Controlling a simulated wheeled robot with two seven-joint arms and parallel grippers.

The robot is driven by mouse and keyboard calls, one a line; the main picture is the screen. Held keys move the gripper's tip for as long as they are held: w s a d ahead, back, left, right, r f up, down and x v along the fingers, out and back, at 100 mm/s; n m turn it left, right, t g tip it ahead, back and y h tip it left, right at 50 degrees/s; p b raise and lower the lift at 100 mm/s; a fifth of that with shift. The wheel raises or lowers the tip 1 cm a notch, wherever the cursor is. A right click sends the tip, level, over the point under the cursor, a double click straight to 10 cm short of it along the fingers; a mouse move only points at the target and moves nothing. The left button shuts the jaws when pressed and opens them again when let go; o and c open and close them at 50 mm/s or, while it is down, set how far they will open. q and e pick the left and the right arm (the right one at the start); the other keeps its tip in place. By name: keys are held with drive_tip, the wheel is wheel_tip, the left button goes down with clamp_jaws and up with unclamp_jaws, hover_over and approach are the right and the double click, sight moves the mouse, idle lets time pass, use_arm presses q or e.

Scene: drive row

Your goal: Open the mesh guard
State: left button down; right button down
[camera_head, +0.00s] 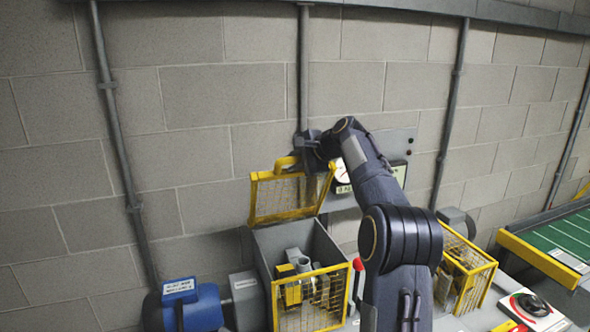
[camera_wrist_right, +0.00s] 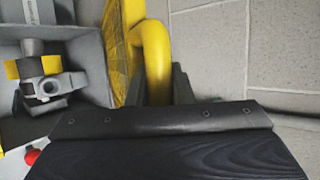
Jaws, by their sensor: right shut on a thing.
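The mesh guard (camera_head: 283,198) is a yellow-framed mesh panel. It stands raised, close to upright, at the back of a grey box (camera_head: 328,247) with a yellow mesh front. Its yellow handle (camera_head: 284,163) is at the panel's top edge. My right gripper (camera_head: 300,160) is at that handle and shut on it. In the right wrist view the handle (camera_wrist_right: 155,60) runs between the fingers, with the mesh panel (camera_wrist_right: 117,50) beside it. The fingertips are partly hidden. My left gripper is not in view.
Grey and yellow parts (camera_head: 292,284) are inside the open box. A blue motor (camera_head: 195,307) stands to its left. A second yellow mesh guard (camera_head: 463,272) is to the right, partly behind my right arm. A block wall with vertical pipes (camera_head: 304,70) stands close behind.

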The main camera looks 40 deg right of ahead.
drive_tip(key=shift+w+d+r, duration=0.15)
drive_tip(key=shift+w+d, duration=0.05)
drive_tip(key=shift+w, duration=0.65)
drive_tip(key=c, duration=1.6)
unclamp_jaws()
drive_tip(key=o, duration=0.3)
drive_tip(key=shift+w, duration=0.2)
drive_tip(key=shift+s+r, duration=0.15)
